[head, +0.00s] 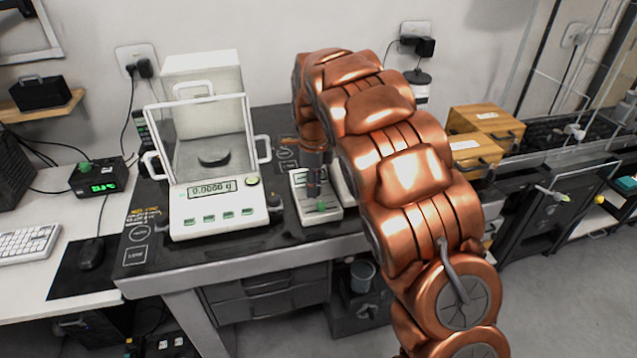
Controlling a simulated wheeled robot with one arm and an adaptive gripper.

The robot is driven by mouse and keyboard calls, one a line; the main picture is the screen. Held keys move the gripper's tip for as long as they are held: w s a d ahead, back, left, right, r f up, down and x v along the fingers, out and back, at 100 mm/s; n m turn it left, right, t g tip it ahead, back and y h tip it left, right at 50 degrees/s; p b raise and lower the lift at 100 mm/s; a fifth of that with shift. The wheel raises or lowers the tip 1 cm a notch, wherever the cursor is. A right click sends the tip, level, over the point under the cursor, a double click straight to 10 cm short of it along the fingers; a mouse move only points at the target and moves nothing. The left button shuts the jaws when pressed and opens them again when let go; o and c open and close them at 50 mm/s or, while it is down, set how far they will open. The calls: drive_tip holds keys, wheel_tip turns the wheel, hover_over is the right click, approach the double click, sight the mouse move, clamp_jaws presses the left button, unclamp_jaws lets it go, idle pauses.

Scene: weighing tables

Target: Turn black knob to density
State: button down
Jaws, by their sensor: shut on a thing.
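A small white box (326,214) with a green button (322,205) stands on the dark weighing table, right of the balance. My gripper (314,190) points down at the top of this box and is shut on the black knob there. The fingers hide the knob almost wholly, so its pointer and the density mark cannot be read. My copper-coloured arm covers the box's right side and the area behind it.
A balance (219,222) with a glass draft shield stands close left, its display reading 0.0000 g. Wooden boxes (484,120) sit at the right behind my arm.

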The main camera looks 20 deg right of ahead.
drive_tip(key=c, duration=0.8)
unclamp_jaws()
wheel_tip(320, 180, up, 12)
idle(0.4)
